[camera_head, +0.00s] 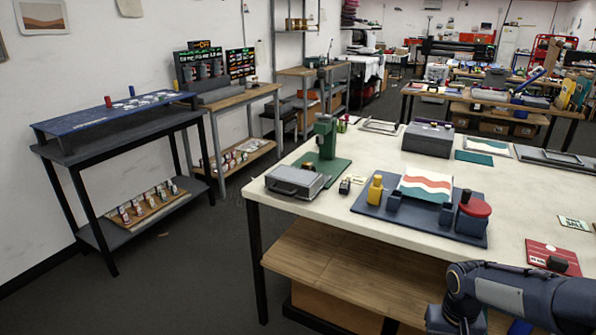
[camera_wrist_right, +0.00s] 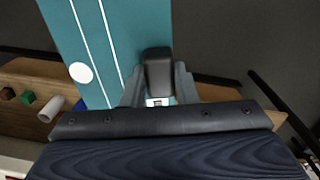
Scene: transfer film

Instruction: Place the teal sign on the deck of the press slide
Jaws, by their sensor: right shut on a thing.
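The teal sign (camera_wrist_right: 95,45) fills the upper left of the right wrist view, with thin white lines and a white dot on its face. My right gripper (camera_wrist_right: 159,80) is shut on a dark block at the sign's edge. In the head view my right arm comes in at the lower right and hides the gripper; a small blue-teal piece shows below it, too little to name surely. I cannot tell surely which thing is the press slide. My left gripper is out of view.
The white table (camera_head: 520,205) also bears a green hand press (camera_head: 326,140), a grey case (camera_head: 297,182), a dark grey box (camera_head: 428,139) and a red card (camera_head: 545,257). A wooden shelf (camera_head: 350,265) runs below. A dark stand (camera_head: 110,140) stands left, across open floor.

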